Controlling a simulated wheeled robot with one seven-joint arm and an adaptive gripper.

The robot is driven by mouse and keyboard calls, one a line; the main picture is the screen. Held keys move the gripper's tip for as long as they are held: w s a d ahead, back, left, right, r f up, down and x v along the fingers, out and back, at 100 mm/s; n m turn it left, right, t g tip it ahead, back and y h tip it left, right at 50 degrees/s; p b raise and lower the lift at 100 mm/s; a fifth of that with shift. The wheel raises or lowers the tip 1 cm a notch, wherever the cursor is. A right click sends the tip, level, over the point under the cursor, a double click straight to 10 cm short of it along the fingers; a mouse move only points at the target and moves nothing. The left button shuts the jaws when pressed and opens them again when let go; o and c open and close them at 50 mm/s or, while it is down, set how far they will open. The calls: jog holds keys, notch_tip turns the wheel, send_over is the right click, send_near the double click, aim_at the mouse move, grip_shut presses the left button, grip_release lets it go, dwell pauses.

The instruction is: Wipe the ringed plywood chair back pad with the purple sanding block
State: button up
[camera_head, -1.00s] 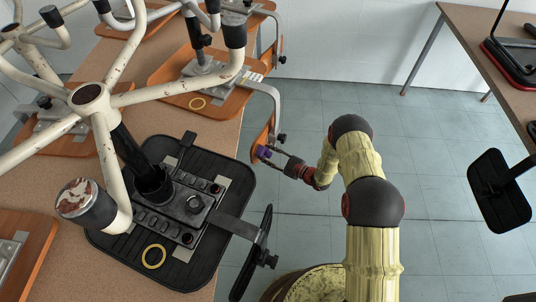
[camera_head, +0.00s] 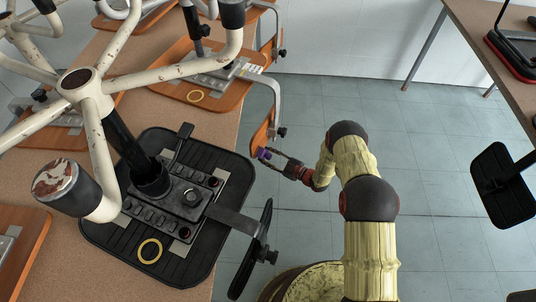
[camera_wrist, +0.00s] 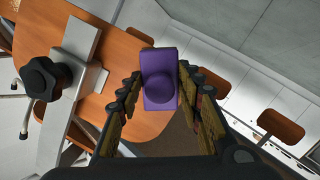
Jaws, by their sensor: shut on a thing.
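The purple sanding block (camera_head: 264,154) is held at the tip of my gripper (camera_head: 276,159). In the wrist view the block (camera_wrist: 160,72) stands between the two fingers of my gripper (camera_wrist: 161,95), which are shut on it. The plywood chair back pad (camera_head: 261,130) hangs on a bent metal bar off the table's right edge, from the plywood seat with a yellow ring (camera_head: 195,97). The block is at the pad's lower right face. In the wrist view the pad (camera_wrist: 120,62) lies behind and left of the block. Whether they touch is unclear.
A black seat (camera_head: 225,225) with another yellow ring (camera_head: 149,251) and its black back pad (camera_head: 255,250) stand nearer. Cream chair legs (camera_head: 150,85) rise over the brown table (camera_head: 225,142). Right of my arm is open tiled floor (camera_head: 430,190); another table (camera_head: 500,60) stands beyond.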

dwell(0.3)
jog(key=shift+f+v, duration=0.2)
jog(key=shift+v, duration=1.25)
jog(key=shift+f+v, duration=0.15)
jog(key=shift+v, duration=1.3)
jog(key=shift+w+d, duration=0.15)
jog(key=shift+d, duration=0.05)
jog(key=v, duration=0.3)
jog(key=shift+f, duration=0.25)
jog(key=shift+w, duration=0.1)
jog(key=w+a, duration=0.2)
jog(key=a, duration=0.4)
jog(key=shift+a, duration=0.3)
jog(key=shift+x, duration=1)
